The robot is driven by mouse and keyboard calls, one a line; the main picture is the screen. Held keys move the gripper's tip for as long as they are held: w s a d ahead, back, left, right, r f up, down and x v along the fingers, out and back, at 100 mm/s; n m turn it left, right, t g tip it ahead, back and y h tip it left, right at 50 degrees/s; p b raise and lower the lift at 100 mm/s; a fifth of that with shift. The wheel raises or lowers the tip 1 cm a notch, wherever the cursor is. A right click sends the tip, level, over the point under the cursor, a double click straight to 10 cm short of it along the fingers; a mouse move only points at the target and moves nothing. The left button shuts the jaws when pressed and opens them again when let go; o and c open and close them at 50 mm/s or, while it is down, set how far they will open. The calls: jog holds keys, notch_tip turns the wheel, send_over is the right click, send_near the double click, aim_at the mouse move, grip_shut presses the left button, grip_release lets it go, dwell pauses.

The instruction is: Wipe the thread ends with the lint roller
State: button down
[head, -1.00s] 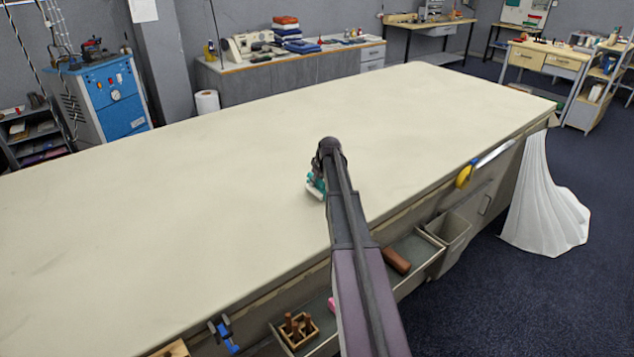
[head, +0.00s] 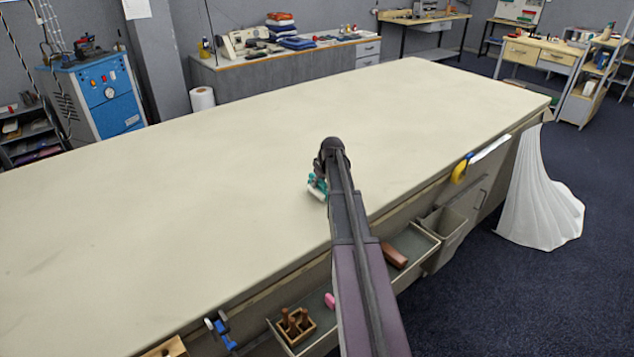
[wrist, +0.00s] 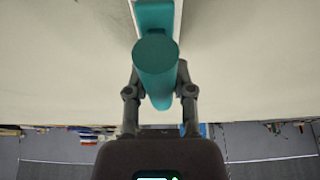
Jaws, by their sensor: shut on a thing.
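The lint roller (head: 318,188) has a teal handle and a white roll. In the head view it is beside the end of my arm, low over the long cloth table (head: 200,190). In the wrist view my gripper (wrist: 158,85) is shut on the teal handle of the lint roller (wrist: 155,55), with one finger on each side. The white roll shows only in part at the top of the wrist view. I cannot tell whether the roll touches the cloth. I make out no thread ends on the table; my arm hides part of the surface.
An open drawer under the front edge holds a wooden block of pegs (head: 292,326), a pink item (head: 330,300) and a brown item (head: 394,256). A grey bin (head: 444,226), a yellow tape (head: 460,170) and white fabric (head: 540,200) are at the right. Most of the tabletop is clear.

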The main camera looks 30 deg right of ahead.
aim_at(325, 186)
jog(key=shift+s, duration=0.25)
jog(key=shift+s+d, duration=0.15)
jog(key=shift+s, duration=0.65)
jog(key=shift+s+d, duration=0.1)
jog(key=shift+s, duration=0.65)
jog(key=shift+s+d+f, duration=0.1)
jog(key=shift+s+d, duration=0.1)
jog(key=shift+s, duration=1.6)
notch_tip(325, 186, up, 6)
jog(key=p, duration=0.6)
jog(key=shift+w, duration=0.15)
